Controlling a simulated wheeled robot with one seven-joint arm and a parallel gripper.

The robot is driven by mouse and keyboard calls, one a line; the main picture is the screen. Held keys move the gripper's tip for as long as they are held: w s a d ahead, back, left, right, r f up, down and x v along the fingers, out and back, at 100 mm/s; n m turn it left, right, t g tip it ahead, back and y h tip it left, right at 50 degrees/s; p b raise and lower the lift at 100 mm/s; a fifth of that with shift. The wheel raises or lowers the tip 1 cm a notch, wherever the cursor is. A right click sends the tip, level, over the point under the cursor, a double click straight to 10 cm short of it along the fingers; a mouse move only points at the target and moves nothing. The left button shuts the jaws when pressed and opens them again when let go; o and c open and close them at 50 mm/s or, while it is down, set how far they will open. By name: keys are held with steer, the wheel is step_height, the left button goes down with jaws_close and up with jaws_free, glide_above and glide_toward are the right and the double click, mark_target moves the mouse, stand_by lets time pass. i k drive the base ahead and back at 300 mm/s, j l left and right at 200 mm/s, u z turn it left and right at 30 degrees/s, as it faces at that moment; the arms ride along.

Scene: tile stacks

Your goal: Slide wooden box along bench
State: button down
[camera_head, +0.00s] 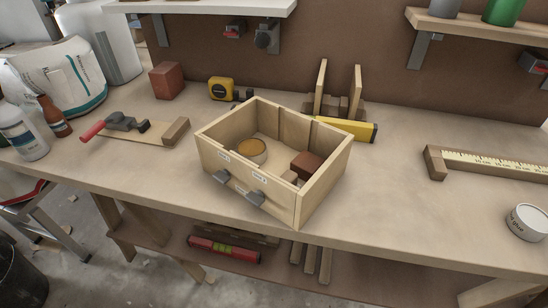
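The open-topped wooden box (248,183) stands upright near the middle of the bench (390,205), turned at an angle, with its near corner close to the bench's front edge. Two grey clamp-like pieces (245,191) are at its front wall, which also bears small labels. Inside the box are a round tin with a yellowish top (252,151) and a reddish-brown block (307,165). A smaller light piece beside the block is partly hidden by the front wall. My gripper is not in view.
A wooden board with a red-handled tool (150,131) lies left of the box. A yellow level (345,129), a tape measure (221,88) and a brick (166,80) are behind it. A measuring strip (490,162) and a white glue tin (526,223) sit right, beyond clear bench.

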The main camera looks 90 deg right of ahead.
mark_target(286, 132)
steer(key=z, duration=1.55)
steer(key=i+z, duration=0.6)
steer(key=i, duration=0.1)
